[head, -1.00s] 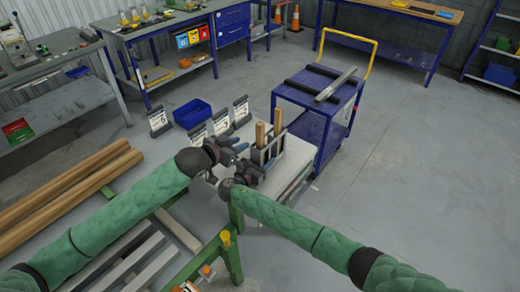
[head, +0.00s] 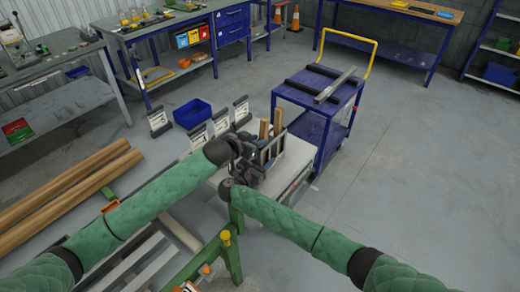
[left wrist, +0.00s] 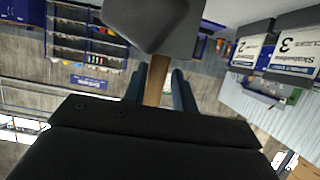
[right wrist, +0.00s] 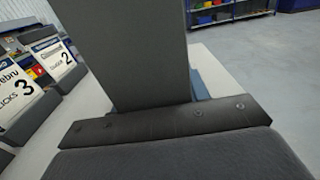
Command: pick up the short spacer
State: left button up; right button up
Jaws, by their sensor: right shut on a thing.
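Two wooden spacers stand upright in a grey slotted holder (head: 270,152) on the pale table end in the head view. The left spacer (head: 264,130) shows a slightly lower top than the right spacer (head: 278,121). My left gripper (head: 256,146) is at the holder's left side. In the left wrist view its blue fingers (left wrist: 160,88) stand apart on both sides of a wooden spacer (left wrist: 157,82); which spacer is unclear. A grey block hides the spacer's far end. My right gripper (right wrist: 155,105) is shut on a broad grey plate (right wrist: 135,50), apparently part of the holder.
A blue cart (head: 310,125) with a grey bar on top stands close to the right. Long wooden poles (head: 65,195) lie at left. The floor at right is clear.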

pick_arm(q)
jog(key=shift+x, duration=1.25)
jog(key=shift+c, duration=0.5)
grip_shut()
jog(key=shift+r, duration=0.1)
notch_tip(320, 180, up, 18)
